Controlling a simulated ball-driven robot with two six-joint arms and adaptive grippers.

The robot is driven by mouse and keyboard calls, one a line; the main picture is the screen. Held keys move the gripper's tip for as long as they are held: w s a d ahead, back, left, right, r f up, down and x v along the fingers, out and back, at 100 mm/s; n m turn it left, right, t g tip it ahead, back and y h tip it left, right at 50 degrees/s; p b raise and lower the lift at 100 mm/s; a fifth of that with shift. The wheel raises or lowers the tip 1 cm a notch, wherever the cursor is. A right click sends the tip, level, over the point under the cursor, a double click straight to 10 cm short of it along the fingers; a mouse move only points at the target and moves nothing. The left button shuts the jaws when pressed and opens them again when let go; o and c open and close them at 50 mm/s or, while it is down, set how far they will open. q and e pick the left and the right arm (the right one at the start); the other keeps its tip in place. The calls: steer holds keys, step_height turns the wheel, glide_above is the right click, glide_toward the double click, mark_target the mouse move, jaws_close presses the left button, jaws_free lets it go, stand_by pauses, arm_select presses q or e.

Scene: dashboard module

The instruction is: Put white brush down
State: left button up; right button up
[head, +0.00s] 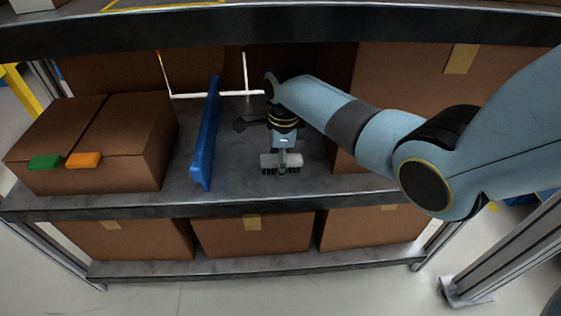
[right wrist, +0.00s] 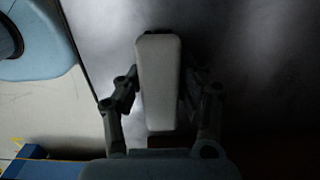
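The white brush (head: 290,160), with dark bristles, is upright at the middle shelf's front part, bristles down. It is at or just above the grey shelf surface; I cannot tell if it touches. My right gripper (head: 284,147) points down over it. In the right wrist view the brush's pale, long block (right wrist: 158,85) lies between the two fingers of the right gripper (right wrist: 160,100), which appear closed on its sides. The far ends of the fingers are dark. My left gripper is not in view.
A blue upright panel (head: 206,140) stands left of the brush. A brown box (head: 135,150) with green (head: 44,162) and orange (head: 84,160) blocks is further left. A large box (head: 430,85) stands right, behind my arm. The upper shelf edge (head: 200,30) is overhead.

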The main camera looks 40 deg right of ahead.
stand_by(0.3)
step_height(320, 180, up, 8)
steer(key=p, duration=0.3)
steer(key=shift+s+d, duration=0.1)
steer(key=shift+d, duration=0.05)
steer(key=shift+s, duration=0.1)
